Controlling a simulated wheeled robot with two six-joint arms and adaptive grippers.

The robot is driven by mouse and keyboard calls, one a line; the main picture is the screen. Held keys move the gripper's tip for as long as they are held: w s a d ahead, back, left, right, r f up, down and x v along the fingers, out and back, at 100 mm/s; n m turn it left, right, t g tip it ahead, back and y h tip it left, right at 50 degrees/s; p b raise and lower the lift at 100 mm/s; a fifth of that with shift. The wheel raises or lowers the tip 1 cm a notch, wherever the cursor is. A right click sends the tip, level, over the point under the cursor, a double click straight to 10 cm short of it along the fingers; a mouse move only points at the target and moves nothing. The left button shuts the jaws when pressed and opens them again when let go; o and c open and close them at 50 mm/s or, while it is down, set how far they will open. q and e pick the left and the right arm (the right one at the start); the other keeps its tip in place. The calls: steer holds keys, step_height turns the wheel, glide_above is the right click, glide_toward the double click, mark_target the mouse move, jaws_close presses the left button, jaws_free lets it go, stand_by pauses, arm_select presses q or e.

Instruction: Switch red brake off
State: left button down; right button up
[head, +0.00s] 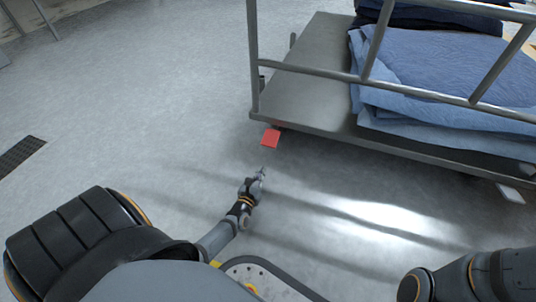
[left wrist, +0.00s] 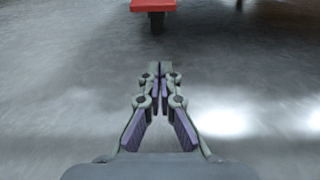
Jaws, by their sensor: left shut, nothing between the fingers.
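The red brake (head: 271,137) is a small flat red pedal at the near left corner of a metal cart, low by the floor. In the left wrist view the red brake (left wrist: 153,5) shows at the top edge, partly cut off, above a dark wheel. My left gripper (head: 263,171) is just in front of and below the brake in the head view, with a gap between them. In the left wrist view the left gripper (left wrist: 161,68) is shut and empty, its fingertips together and pointing toward the wheel. My right gripper is not in view.
The grey cart (head: 305,85) has a rail frame and carries folded blue cloth (head: 430,80). A light grey pedal (head: 510,193) shows at its right. A dark floor grate (head: 19,157) lies at the left. The floor around my left gripper is clear.

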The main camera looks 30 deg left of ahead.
mark_target(271, 138)
arm_select(q)
steer(key=b+x, duration=0.1)
steer(key=x, duration=0.2)
steer(key=b+x, duration=0.2)
steer(key=x, duration=0.1)
steer(key=b+x, duration=0.1)
steer(key=x, duration=0.2)
steer(key=shift+d+f, duration=0.1)
steer(key=shift+f, duration=0.2)
step_height(271, 138, up, 3)
steer(key=shift+s+f, duration=0.1)
steer(key=shift+f, duration=0.15)
steer(key=shift+s+r, duration=0.2)
steer(key=shift+r, duration=0.75)
